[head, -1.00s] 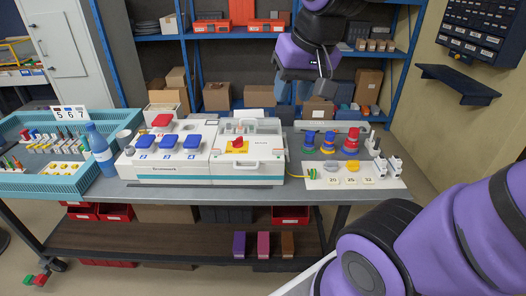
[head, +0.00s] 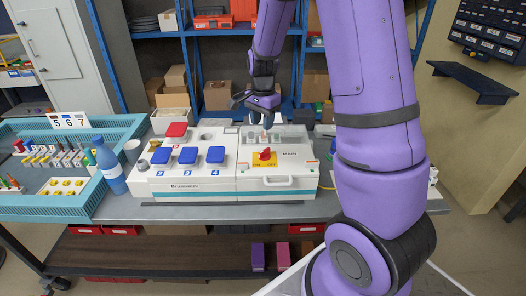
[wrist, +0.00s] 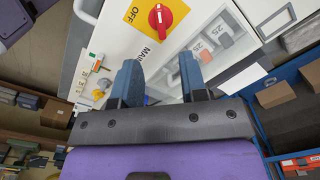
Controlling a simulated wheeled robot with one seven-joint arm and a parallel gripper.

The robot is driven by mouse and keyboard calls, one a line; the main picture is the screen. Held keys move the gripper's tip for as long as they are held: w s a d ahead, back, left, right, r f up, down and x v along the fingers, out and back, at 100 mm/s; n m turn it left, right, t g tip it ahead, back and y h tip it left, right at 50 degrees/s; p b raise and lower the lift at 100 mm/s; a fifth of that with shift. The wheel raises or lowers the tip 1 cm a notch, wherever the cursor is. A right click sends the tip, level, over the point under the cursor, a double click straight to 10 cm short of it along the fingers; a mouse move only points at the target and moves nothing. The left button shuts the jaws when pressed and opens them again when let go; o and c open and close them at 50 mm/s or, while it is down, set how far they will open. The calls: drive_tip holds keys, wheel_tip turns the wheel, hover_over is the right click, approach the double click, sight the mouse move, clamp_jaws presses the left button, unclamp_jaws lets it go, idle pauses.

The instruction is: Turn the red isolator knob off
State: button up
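The red isolator knob (head: 265,154) sits on a yellow plate on the front of the white box marked MAIN. It also shows in the wrist view (wrist: 160,19), with a white line along its handle and the word OFF beside it on the plate. My gripper (head: 263,122) is above and behind the knob in the head view, apart from it. In the wrist view my gripper (wrist: 160,72) has its two blue fingers spread with nothing held between them, and the knob lies beyond the fingertips.
A white box with blue covers (head: 188,155) and a red cover stands left of the knob. A blue bottle (head: 108,165) and teal tray (head: 60,206) are further left. My arm hides the right part of the bench. Shelves stand behind.

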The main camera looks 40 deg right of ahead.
sight(263, 151)
drive_tip(key=shift+w+d+f+m, duration=0.1)
drive_tip(key=shift+d+f+m, duration=0.1)
drive_tip(key=shift+f, duration=0.4)
drive_tip(key=shift+w+d+f+m, duration=0.1)
drive_tip(key=shift+d+f, duration=0.05)
drive_tip(key=shift+f, duration=0.4)
wheel_tip(263, 151, down, 10)
drive_tip(key=shift+r, duration=0.1)
clamp_jaws()
